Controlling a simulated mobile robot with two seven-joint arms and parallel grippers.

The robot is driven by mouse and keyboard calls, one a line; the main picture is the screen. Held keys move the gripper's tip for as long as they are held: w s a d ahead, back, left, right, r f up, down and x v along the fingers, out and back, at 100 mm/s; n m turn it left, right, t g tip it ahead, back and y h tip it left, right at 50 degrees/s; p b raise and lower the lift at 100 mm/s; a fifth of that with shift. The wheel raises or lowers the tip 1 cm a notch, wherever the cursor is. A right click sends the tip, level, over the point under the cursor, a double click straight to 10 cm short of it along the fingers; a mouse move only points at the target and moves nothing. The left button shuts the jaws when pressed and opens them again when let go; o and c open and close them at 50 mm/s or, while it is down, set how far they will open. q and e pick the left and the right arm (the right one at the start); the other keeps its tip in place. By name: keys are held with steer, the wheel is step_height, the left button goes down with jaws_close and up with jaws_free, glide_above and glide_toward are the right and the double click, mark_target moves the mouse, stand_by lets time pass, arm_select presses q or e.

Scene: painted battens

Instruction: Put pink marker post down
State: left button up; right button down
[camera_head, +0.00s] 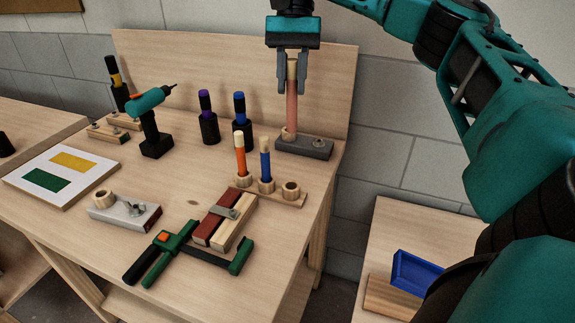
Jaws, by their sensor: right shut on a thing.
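The pink marker post (292,104) is upright at the back right of the workbench (187,207), with a pale wooden top. My right gripper (293,88) comes from above and is shut on its upper part. The post's lower end is at a wooden ring (287,135) on a grey block (312,148); I cannot tell whether it is seated in it or just behind it. A wooden rack (286,200) in front holds an orange post (240,158) and a blue post (265,163); its right ring (291,188) is empty. My left gripper is not in view.
Dark bottles with purple (205,104) and blue (239,107) tops stand left of the post. A lower table with a blue tray (418,273) is at right.

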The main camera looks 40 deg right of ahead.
mark_target(292, 104)
step_height(292, 104, down, 4)
steer(key=shift+f, duration=0.2)
step_height(292, 104, down, 8)
steer(key=b, duration=0.5)
steer(key=shift+f, duration=0.15)
step_height(292, 104, down, 5)
steer(key=shift+f, duration=0.1)
steer(key=c, duration=1.4)
jaws_free()
steer(key=shift+f, duration=0.15)
steer(key=o, duration=0.5)
